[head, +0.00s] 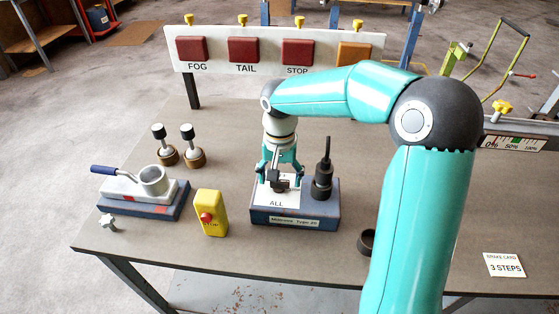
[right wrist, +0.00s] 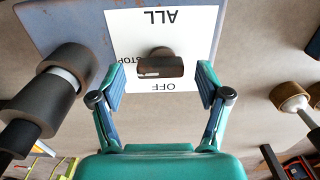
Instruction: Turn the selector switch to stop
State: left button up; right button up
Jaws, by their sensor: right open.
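The selector switch is a dark knob (right wrist: 160,66) on a white plate (right wrist: 190,25) marked ALL, STOP and OFF. In the right wrist view its bar lies crosswise between my fingers, and I cannot tell which word it points to. The plate sits on a blue box (head: 295,221) labelled "Marcone Type 20" in the head view. My right gripper (head: 279,168) points down over the plate. It is open, with one finger on each side of the knob and gaps on both sides in the right wrist view (right wrist: 161,82). My left gripper is not in view.
A black plug-like part (head: 323,176) stands on the box beside the switch. A yellow box with a red button (head: 212,213) is to the left, then a clamp block (head: 140,193). A lamp board (head: 270,68) stands behind. A card (head: 505,264) lies at right.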

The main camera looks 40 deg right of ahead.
aim_at(280, 181)
notch_tip(280, 181, up, 11)
dwell(0.4)
dwell(0.4)
